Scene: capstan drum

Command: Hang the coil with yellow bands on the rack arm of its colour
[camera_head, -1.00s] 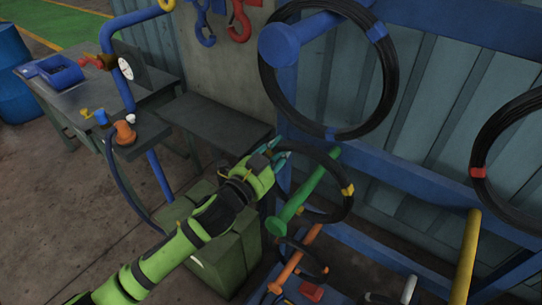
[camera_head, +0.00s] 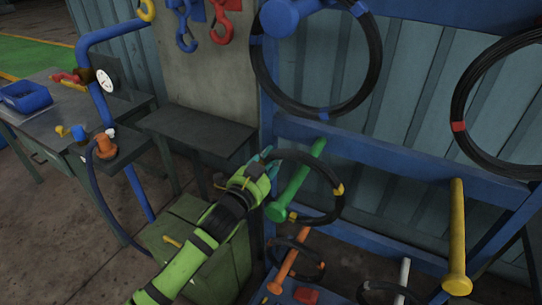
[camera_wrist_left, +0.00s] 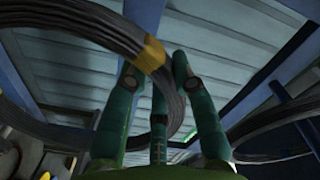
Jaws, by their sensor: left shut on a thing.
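The black coil with yellow bands (camera_head: 337,178) is at the green rack arm (camera_head: 298,180), which appears to pass through its ring. I cannot tell whether the coil rests on that arm. My left gripper (camera_head: 265,167) is shut on the left side of this coil. In the left wrist view the coil (camera_wrist_left: 100,31) runs between the fingers (camera_wrist_left: 158,100), with a yellow band beside them. The yellow rack arm (camera_head: 457,230) stands bare at the right, well apart from the coil. My right gripper is not in view.
A large blue-banded coil (camera_head: 377,75) hangs on the blue rack arm (camera_head: 283,17) above. A red-banded coil (camera_head: 463,95) is at the upper right. An orange arm (camera_head: 287,268) with a small coil and a white arm (camera_head: 403,275) are below. A dark bench (camera_head: 195,130) stands left.

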